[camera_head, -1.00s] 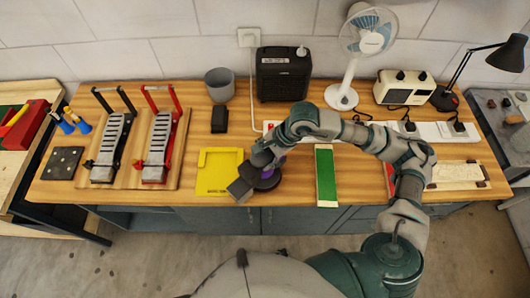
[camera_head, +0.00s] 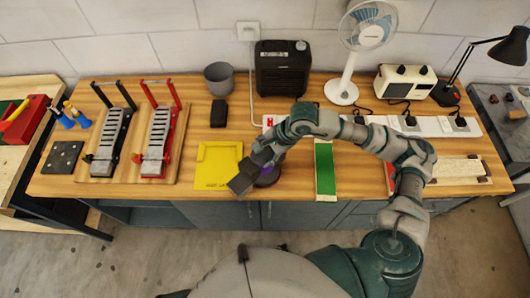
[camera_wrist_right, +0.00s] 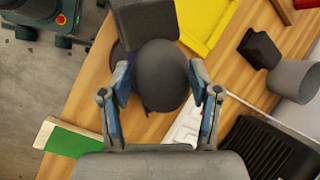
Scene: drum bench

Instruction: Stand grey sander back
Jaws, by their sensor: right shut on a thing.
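The grey sander (camera_wrist_right: 162,75) sits between the two fingers of my right gripper in the right wrist view, its round grey top facing the camera. My right gripper (camera_head: 263,160) is shut on it. In the head view the sander's dark grey box end (camera_head: 242,185) points toward the front left, near the bench's front edge. Its dark round base with a hint of purple (camera_head: 268,178) shows below the gripper. I cannot tell whether the base touches the bench. A yellow tray (camera_head: 205,181) lies just left of the sander. My left gripper is not in view.
A green strip board (camera_head: 325,172) lies right of the sander. Two black and red clamp-like racks (camera_head: 158,140) stand at left. A black heater-like box (camera_head: 283,72), grey cup (camera_head: 219,78) and fan (camera_head: 342,92) stand at the back.

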